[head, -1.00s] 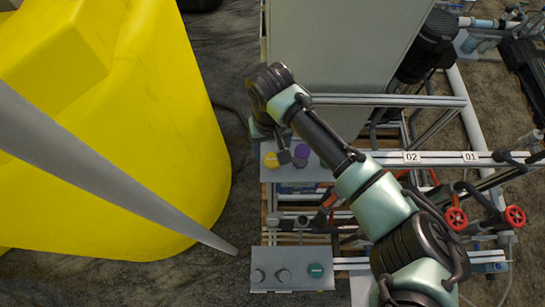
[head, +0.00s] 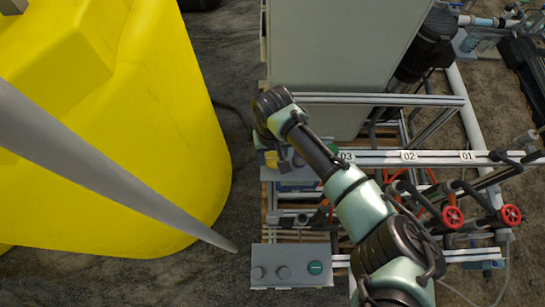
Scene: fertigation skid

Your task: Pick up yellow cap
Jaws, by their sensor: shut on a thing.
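The yellow cap (head: 271,159) shows as a small patch of yellow at the grey upper shelf, just left of my gripper's fingers. My gripper (head: 280,165) points down there, below the dark wrist, and is shut on the yellow cap. The wrist and fingers hide much of the cap, so I cannot tell whether it is clear of the shelf. The grey upper shelf (head: 292,175) lies below my forearm.
A lower grey plate (head: 290,280) carries two grey caps and a teal cap (head: 315,267). A large yellow tank (head: 130,180) stands left, with a slanting grey bar in front. A grey cabinet (head: 340,50) stands behind. Rails with red-handled valves (head: 452,216) run right.

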